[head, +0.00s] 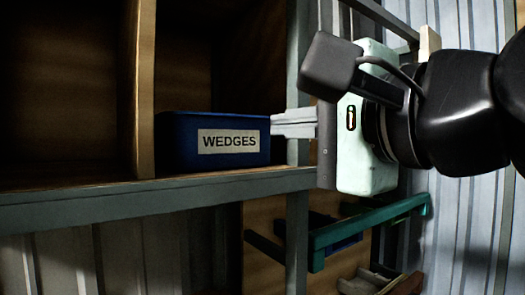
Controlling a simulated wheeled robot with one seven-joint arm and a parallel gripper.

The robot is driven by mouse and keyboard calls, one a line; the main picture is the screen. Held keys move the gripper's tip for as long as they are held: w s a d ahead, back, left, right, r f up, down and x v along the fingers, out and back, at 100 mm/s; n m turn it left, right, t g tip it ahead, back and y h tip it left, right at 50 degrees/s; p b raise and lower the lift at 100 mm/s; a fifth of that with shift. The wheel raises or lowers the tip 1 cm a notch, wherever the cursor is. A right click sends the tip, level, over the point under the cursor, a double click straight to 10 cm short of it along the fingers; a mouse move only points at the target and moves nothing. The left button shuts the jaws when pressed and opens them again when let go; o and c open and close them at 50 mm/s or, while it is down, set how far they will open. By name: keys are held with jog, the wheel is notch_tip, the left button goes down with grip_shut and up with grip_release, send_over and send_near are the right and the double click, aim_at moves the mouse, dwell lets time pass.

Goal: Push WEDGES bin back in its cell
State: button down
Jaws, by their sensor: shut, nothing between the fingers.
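The WEDGES bin (180,140) is blue with a white label reading WEDGES. It sits in a wooden cell (180,70) of the shelf, its labelled front facing me close to the shelf's front edge. My gripper (276,126) comes in from the right with its fingers shut and empty. The fingertips are at the right end of the bin's front, beside the label. I cannot tell whether they touch the bin. The inside of the bin and its back are hidden.
A grey metal shelf rail (120,204) runs below the bin, and a grey upright (297,210) stands just right of it. A wooden divider (144,90) borders the cell on the left, with an empty dark cell beyond. A green bar (368,222) sticks out at lower right.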

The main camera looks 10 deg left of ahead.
aim_at(231, 131)
jog(key=p+x, duration=0.2)
jog(key=x, duration=0.8)
jog(key=shift+s, duration=0.1)
jog(key=shift+w+a, duration=0.15)
jog(key=shift+w, duration=0.1)
jog(key=shift+w+a+f+b, duration=0.15)
jog(key=shift+w+a+b, duration=0.05)
jog(key=shift+a+b, duration=0.1)
jog(key=b+x, duration=0.1)
jog(key=x, duration=0.8)
jog(key=shift+w+a+b, duration=0.25)
jog(key=shift+a+b, duration=0.05)
jog(key=shift+s+d, duration=0.1)
jog(key=shift+d, duration=0.05)
